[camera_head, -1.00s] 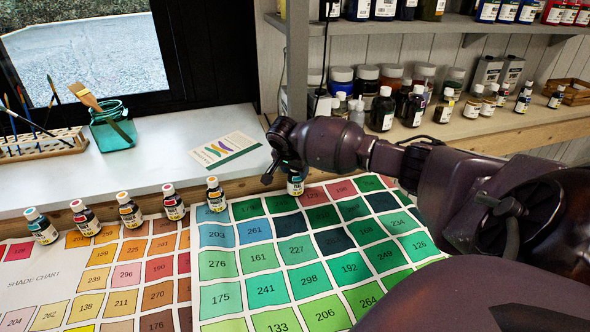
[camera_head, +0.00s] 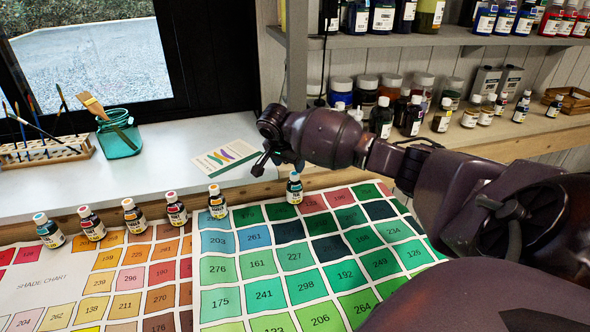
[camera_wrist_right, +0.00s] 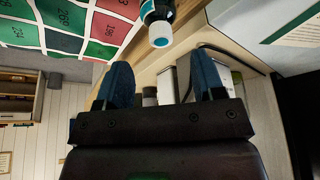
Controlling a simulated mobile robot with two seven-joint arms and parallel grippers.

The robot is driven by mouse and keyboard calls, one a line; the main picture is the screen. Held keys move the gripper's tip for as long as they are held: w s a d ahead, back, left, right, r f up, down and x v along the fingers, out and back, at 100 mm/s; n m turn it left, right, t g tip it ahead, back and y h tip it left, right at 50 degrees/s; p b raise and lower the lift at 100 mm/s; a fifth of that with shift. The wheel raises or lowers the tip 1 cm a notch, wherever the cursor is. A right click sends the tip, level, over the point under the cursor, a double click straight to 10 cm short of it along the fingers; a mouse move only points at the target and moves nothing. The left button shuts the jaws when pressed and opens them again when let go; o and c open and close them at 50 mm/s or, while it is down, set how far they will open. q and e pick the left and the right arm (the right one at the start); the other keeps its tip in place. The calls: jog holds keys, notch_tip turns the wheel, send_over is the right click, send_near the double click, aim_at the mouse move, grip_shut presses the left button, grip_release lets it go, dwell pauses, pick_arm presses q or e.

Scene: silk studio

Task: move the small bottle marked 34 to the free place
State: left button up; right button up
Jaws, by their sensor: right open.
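A small bottle (camera_head: 294,188) with a white cap and a teal-banded label stands upright at the back edge of the shade chart (camera_head: 330,275). Its number is too small to read. My right gripper (camera_head: 279,162) is open and empty, just behind and above it to the left. In the right wrist view the two blue fingers (camera_wrist_right: 162,78) are spread, and the bottle (camera_wrist_right: 158,22) lies past their tips, apart from them. Several similar bottles stand in a slanting row to the left, the nearest one orange-labelled (camera_head: 217,202); I cannot tell their numbers. My left gripper is out of view.
A leaflet (camera_head: 228,158) lies on the white sill (camera_head: 150,185) behind. A brush rack (camera_head: 45,153) and a teal jar (camera_head: 119,135) stand at the back left. Shelves with many bottles (camera_head: 385,118) fill the back right. The chart's coloured squares are clear of objects.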

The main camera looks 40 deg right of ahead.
jog(key=v, duration=0.3)
jog(key=shift+a+r+p, duration=0.15)
jog(key=shift+r+p, duration=0.15)
jog(key=shift+r, duration=0.05)
jog(key=shift+s+f, duration=0.1)
jog(key=shift+s, duration=0.05)
